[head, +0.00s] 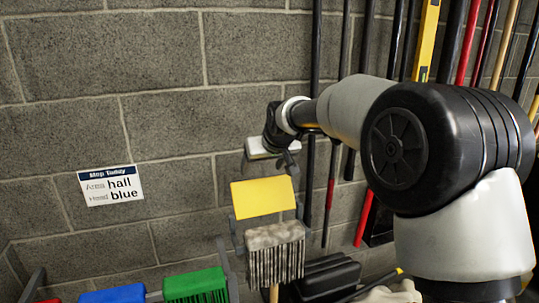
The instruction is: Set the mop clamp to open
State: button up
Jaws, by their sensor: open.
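A mop-like tool with a grey fringed head (275,254) stands upright in front of the block wall. A flat yellow plate (262,197) is just above it, with dark grey brackets at its sides. I cannot tell which part is the mop clamp or how it is set. My gripper (291,160) is open, above the yellow plate and near the wall. Its fingers are small and partly hidden by my wrist. A pale, flat piece (257,149) shows beside my gripper; I cannot tell whether they touch.
A wall sign (111,186) reads "Mop Today", area hall, head blue. Blue (113,294) and green (196,286) brush-like heads stand at the lower left, with a red one at the edge. Several long handles line the wall behind my arm. A black case (326,278) lies low.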

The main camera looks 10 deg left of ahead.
jog(key=v, duration=1)
jog(key=shift+r+b, duration=0.2)
jog(key=shift+b, duration=0.2)
jog(key=shift+s, duration=0.15)
